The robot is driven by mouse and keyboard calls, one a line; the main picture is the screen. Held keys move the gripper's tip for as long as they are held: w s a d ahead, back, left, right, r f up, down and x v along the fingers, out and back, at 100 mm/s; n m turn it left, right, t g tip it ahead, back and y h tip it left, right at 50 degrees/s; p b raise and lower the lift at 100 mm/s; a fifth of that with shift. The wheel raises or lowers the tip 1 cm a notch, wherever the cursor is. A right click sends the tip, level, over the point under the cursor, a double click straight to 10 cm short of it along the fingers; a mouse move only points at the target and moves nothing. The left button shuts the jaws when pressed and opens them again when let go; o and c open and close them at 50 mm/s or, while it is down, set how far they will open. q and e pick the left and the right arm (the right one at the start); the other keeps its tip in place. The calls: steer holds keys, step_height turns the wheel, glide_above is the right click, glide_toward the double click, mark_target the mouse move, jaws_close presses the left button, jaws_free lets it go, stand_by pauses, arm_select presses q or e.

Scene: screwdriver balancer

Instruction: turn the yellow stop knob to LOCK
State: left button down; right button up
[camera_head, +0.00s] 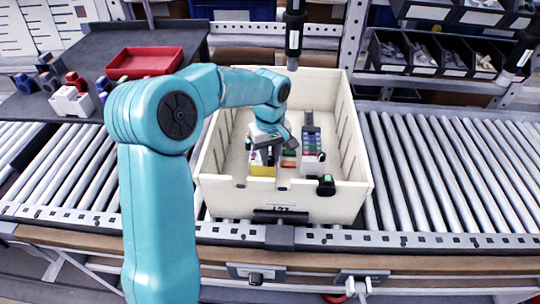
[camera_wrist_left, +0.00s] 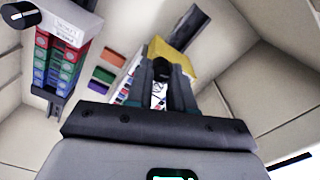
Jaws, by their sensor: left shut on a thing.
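My left gripper (camera_head: 268,142) reaches down into the cream bin (camera_head: 335,200). In the left wrist view its fingers (camera_wrist_left: 172,92) are closed around part of a yellow-ended block (camera_wrist_left: 172,56) with a white, coloured-label side. The block's yellow face (camera_head: 262,170) also shows in the head view, low in the bin's front left. I cannot tell a separate yellow stop knob or any LOCK mark. My right gripper is not in view.
Right of the gripper stands a white-topped unit (camera_head: 312,166) with coloured rows; its black knob (camera_wrist_left: 18,14) shows in the wrist view. A dark hanging tool (camera_head: 293,35) is behind the bin. Rollers (camera_head: 430,170) flank it. A red tray (camera_head: 145,62) lies back left.

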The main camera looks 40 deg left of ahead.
mark_target(270, 158)
arm_select(q)
steer(key=n, duration=0.5)
steer(key=shift+r+b, duration=0.1)
steer(key=shift+b, duration=0.3)
steer(key=shift+n, duration=0.3)
steer(key=c, duration=1)
jaws_free()
step_height(270, 158, up, 16)
steer(key=shift+r+p, duration=0.15)
steer(key=shift+p, duration=1)
